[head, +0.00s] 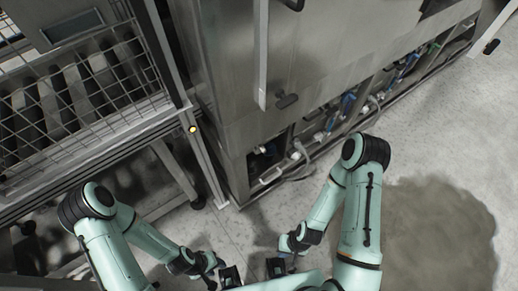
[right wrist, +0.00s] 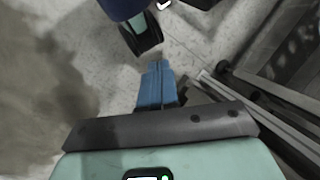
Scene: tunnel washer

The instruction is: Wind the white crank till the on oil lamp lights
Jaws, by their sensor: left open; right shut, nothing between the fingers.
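I cannot make out the white crank for certain. A long pale bar (head: 262,55) stands on the steel cabinet front beside a dark knob (head: 287,101); I cannot tell whether it belongs to the crank. A small yellow light (head: 193,129) glows on the frame post at the left; its label is not readable. My left gripper (head: 230,276) is open, low in the head view. My right gripper (head: 276,267) is close to its right, shut and empty. Its blue fingers (right wrist: 157,72) show together in the right wrist view. Both grippers are well apart from the cabinet.
A steel cabinet (head: 225,65) fills the upper middle, with pipes and valves (head: 345,105) along its open base. A wire-mesh guard (head: 75,110) stands over a machine at the left. A dark stain (head: 440,235) spreads on the floor at the right. Floor before the cabinet is clear.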

